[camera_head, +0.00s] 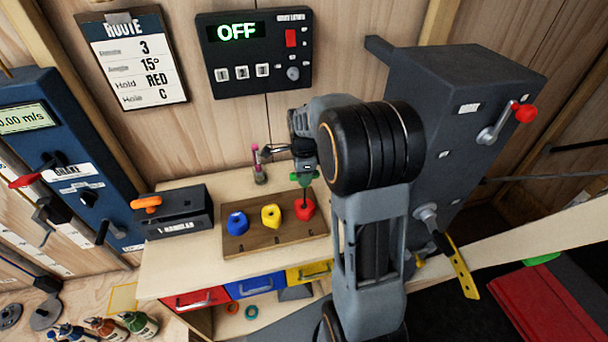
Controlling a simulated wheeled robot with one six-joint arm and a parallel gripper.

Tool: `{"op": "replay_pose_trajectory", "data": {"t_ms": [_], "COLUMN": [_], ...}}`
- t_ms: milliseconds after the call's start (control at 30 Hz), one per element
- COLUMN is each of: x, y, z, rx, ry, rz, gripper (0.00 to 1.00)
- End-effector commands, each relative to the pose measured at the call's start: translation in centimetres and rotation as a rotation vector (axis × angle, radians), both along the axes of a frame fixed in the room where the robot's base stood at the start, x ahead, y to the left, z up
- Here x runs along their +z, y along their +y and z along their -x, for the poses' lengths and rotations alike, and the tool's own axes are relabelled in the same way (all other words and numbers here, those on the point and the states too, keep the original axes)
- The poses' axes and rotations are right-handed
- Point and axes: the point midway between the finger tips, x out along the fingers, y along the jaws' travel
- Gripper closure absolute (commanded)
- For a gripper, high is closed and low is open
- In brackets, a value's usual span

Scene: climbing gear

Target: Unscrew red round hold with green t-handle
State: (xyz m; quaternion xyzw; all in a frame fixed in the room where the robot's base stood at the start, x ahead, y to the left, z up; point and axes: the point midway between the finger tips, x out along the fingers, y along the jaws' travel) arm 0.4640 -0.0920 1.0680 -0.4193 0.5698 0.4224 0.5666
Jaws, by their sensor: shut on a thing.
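The red round hold (309,207) sits on the right end of a brown wooden board (262,247) on the bench. The green t-handle (294,178) stands above the red hold, its dark shaft reaching down to the hold. Whether its tip is seated in the hold is too small to tell. My gripper (303,168) is shut on the green t-handle from above. My arm hides part of the bench to the right.
A blue hold (237,223) and a yellow hold (271,216) sit left of the red one. A pink-topped tool (258,168) stands behind the board. A dark box with an orange lever (176,214) is at left, and a grey machine (455,110) at right.

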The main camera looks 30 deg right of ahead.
Motion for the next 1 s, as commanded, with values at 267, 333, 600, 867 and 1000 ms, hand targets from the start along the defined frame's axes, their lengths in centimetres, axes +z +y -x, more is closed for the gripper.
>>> {"op": "replay_pose_trajectory", "data": {"t_ms": [267,333,600,867,1000], "x": [0.02,0.02,0.02,0.01,0.01], "y": [-0.05,-0.08,-0.13,-0.13,-0.13], "z": [-0.07,-0.09,-0.14,-0.16,-0.16], "rx": [-0.351,-0.473,-0.856,-0.955,-0.953], "ry": [0.000,0.000,0.000,0.001,0.000], "rz": [0.001,0.002,0.004,0.005,0.005], "gripper": [1.00,1.00,1.00,1.00,1.00]}}
